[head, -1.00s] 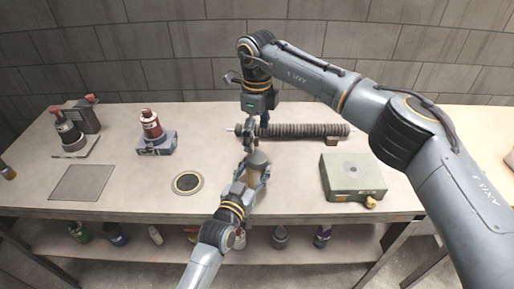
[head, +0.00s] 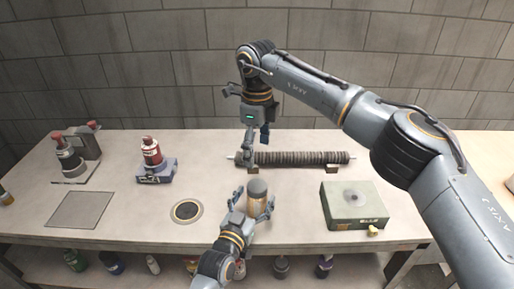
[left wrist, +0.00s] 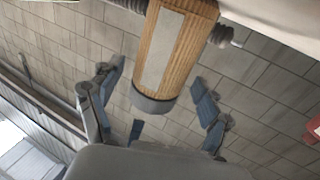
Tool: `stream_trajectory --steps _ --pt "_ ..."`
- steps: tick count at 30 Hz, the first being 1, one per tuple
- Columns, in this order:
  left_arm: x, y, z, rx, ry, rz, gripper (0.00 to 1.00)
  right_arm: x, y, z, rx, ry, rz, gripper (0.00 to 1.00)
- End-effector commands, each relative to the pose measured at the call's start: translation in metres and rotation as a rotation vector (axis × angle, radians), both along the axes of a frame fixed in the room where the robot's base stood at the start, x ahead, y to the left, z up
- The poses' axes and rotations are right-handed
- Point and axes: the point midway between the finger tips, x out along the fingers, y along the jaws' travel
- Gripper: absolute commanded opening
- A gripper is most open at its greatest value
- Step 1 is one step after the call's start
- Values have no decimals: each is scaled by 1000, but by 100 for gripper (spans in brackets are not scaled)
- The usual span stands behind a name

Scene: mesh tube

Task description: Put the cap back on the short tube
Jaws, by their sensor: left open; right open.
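The short tube (head: 258,205) has a tan, wood-like side and stands upright near the table's front edge. A dark grey cap-like piece (head: 257,187) covers its top; I cannot tell how firmly it sits. My left gripper (head: 255,207) is open, with a finger on either side of the tube. The left wrist view shows the tube (left wrist: 180,45), with a pale strip and a grey end band (left wrist: 153,103), between the spread fingers with gaps. My right gripper (head: 255,148) is open beside the left end of the long ribbed tube.
The long ribbed tube (head: 300,158) lies on small supports at the back. A green box (head: 353,205) stands on the right.

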Motion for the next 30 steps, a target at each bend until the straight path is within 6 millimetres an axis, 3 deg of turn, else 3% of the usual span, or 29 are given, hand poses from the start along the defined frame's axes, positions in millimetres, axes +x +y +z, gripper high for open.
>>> stream_trajectory --steps 8,21,30 --pt "-15 6 -1 0 1 0 78 0 0 0 0 0 0 82" --pt "-95 39 -1 1 2 0 78 0 0 0 0 0 0 82" --pt "-112 45 0 0 0 0 78 0 0 0 0 0 0 82"
